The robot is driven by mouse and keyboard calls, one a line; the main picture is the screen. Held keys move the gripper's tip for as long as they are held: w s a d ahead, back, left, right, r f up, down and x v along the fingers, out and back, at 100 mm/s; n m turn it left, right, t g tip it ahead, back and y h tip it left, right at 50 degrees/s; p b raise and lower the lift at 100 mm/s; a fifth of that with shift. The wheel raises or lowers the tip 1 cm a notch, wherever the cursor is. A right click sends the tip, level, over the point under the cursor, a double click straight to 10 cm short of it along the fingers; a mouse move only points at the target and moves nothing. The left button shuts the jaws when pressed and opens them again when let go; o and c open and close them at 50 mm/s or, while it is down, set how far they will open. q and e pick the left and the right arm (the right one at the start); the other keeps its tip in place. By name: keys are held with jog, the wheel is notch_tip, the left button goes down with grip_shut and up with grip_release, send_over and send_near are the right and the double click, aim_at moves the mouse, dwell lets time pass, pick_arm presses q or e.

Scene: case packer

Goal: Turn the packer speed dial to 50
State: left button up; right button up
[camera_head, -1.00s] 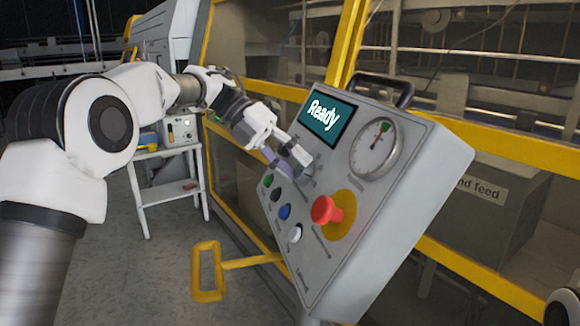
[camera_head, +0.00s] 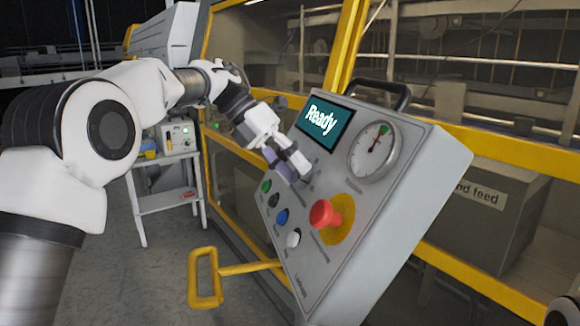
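The grey control panel (camera_head: 345,225) stands tilted in front of me, with a lit screen (camera_head: 323,121) reading "Ready". My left gripper (camera_head: 293,172) is at the panel face, just below the screen and above the row of buttons. Its fingers point at the panel and look close together. I cannot see a speed dial or its setting; the gripper covers that part of the panel. Whether the fingers hold anything there is hidden. My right gripper is out of view; only a bit of my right arm shows at the lower right corner.
A round gauge (camera_head: 372,152), a red mushroom button (camera_head: 323,214) on a yellow base and several small buttons share the panel. A yellow bracket (camera_head: 205,277) sticks out at lower left. Yellow-framed guarding stands behind. A white stand (camera_head: 167,200) is at left.

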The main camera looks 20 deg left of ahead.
pick_arm(q)
jog(key=shift+o, duration=1.4)
jog(key=shift+w, duration=0.1)
jog(key=shift+w+d, duration=0.1)
jog(key=v, duration=0.7)
jog(key=shift+r, duration=0.1)
